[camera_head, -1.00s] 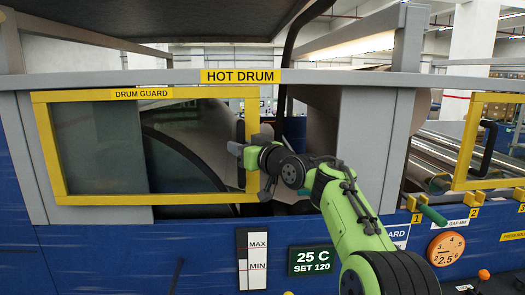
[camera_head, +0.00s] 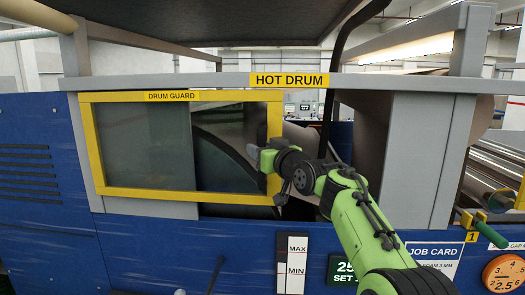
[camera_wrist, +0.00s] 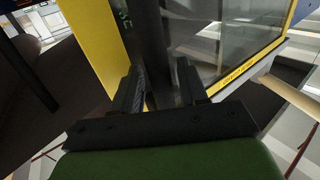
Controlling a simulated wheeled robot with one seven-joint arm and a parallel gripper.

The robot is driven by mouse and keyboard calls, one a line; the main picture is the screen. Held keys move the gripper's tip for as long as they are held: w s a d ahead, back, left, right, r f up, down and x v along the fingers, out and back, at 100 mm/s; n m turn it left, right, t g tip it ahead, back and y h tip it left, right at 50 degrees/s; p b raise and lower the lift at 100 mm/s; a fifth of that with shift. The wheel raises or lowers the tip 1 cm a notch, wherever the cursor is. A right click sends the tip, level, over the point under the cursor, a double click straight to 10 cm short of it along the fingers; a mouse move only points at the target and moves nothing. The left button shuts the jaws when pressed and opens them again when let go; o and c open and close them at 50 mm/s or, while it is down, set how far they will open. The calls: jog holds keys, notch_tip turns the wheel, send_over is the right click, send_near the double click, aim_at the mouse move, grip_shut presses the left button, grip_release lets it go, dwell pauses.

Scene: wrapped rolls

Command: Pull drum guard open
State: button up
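The drum guard (camera_head: 180,193) is a yellow-framed glass panel on the front of the machine, with a "DRUM GUARD" label on its top bar. Its frame and glass also fill the upper part of the wrist view (camera_wrist: 92,42). A dark upright handle (camera_wrist: 152,50) is by the guard's yellow side bar. My gripper (camera_head: 262,157) is at the guard's right side bar in the head view. In the wrist view its two black fingers (camera_wrist: 160,90) stand on either side of the handle and appear closed on it. The handle is mostly hidden by my gripper in the head view.
The "HOT DRUM" sign (camera_head: 290,80) is on the grey beam above. A dark opening shows right of the guard, beside a grey panel (camera_head: 417,150). A green handle (camera_head: 490,233) and an orange dial (camera_head: 503,274) are at the lower right.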

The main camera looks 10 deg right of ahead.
jog(key=b+v, duration=0.6)
jog(key=v, duration=1)
jog(key=shift+w+f, duration=0.1)
jog(key=s+f+m+g+h, duration=0.2)
jog(key=s+f+g, duration=0.3)
jog(key=s+f, duration=1)
jog(key=s+d+f+m+g+h, duration=0.1)
jog(key=s+f+g+h, duration=0.3)
jog(key=s+f, duration=1.2)
jog(key=shift+d+f+m+g+h, duration=0.35)
jog(key=shift+m+g, duration=0.35)
jog(key=shift+g, duration=0.3)
jog(key=shift+a, duration=0.1)
